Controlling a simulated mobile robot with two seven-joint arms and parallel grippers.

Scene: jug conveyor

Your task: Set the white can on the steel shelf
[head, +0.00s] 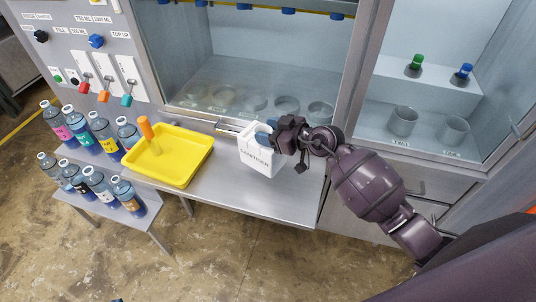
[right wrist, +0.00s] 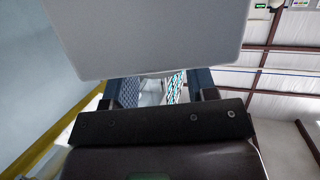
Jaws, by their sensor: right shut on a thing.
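The white can (head: 262,161) is a boxy container with dark lettering on its front. It is at the right part of the steel shelf (head: 232,190) in the head view; I cannot tell if its base touches the shelf. My right gripper (head: 272,131) is shut at the top of the can, with blue finger parts there. In the right wrist view the can (right wrist: 150,35) fills the upper middle as a pale panel, just beyond the two fingers (right wrist: 163,90). The can's handle is mostly hidden by the gripper. My left gripper is not in view.
A yellow tray (head: 200,160) with an orange-handled tool (head: 148,134) lies left of the can. Several labelled bottles (head: 104,136) stand farther left, some on a lower stand (head: 150,214). A glass-fronted cabinet with round holders (head: 287,104) is behind the shelf.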

